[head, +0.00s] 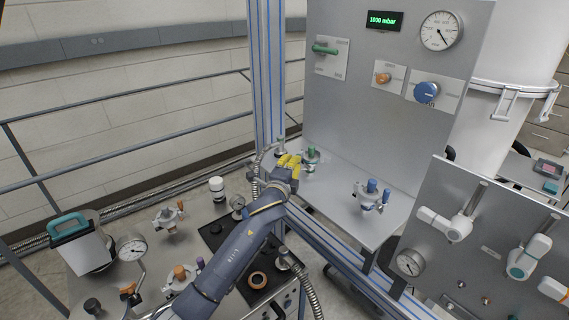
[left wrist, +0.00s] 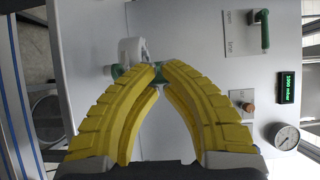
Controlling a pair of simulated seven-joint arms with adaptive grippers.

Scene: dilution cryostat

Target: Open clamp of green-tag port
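The green-tag port (head: 311,158) stands on the grey shelf by the upright panel, with green parts on top. In the left wrist view its white fitting (left wrist: 132,50) and a green part (left wrist: 122,72) show just beyond my yellow fingertips. My left gripper (head: 288,160) is right beside the port, on its left in the head view. In the left wrist view the fingertips (left wrist: 161,68) are close together in front of the green part and hide some of it. Whether they grip it cannot be told. My right gripper is not in view.
A blue-topped port (head: 371,195) stands farther right on the shelf (head: 340,185). The panel (head: 385,110) behind carries a green handle (head: 325,49), a blue knob (head: 426,93) and a gauge (head: 441,31). A blue-striped post (head: 266,70) rises close behind my left gripper.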

